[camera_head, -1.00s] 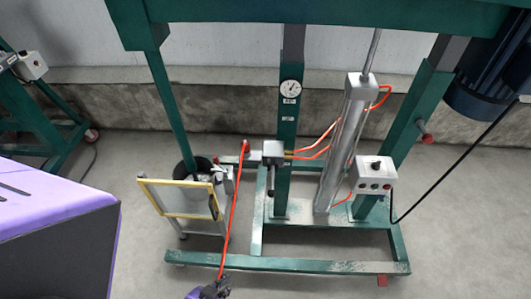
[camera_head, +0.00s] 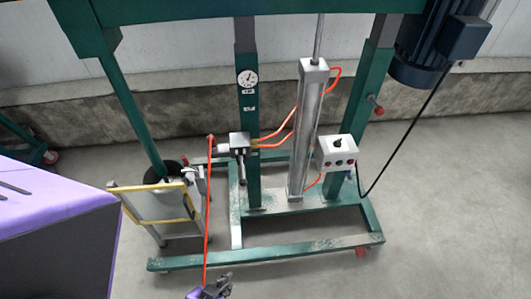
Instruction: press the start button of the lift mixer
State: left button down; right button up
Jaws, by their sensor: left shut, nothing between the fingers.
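The lift mixer is a green steel frame (camera_head: 250,150) with a blue motor (camera_head: 428,50) at the top right and a silver cylinder (camera_head: 305,130) in its middle. A white control box (camera_head: 338,152) with a black knob on top and several small buttons, some of them red, sits on its right post; which button is the start one cannot be told. My left gripper (camera_head: 218,286) is at the bottom edge, dark and shut with nothing held, well below and left of the box. My right gripper is not in view.
A yellow-edged panel (camera_head: 155,205) stands at the left of the frame. A red hose (camera_head: 207,220) hangs down toward my left gripper. A black cable (camera_head: 400,150) runs from the motor to the box. The floor at the right is clear.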

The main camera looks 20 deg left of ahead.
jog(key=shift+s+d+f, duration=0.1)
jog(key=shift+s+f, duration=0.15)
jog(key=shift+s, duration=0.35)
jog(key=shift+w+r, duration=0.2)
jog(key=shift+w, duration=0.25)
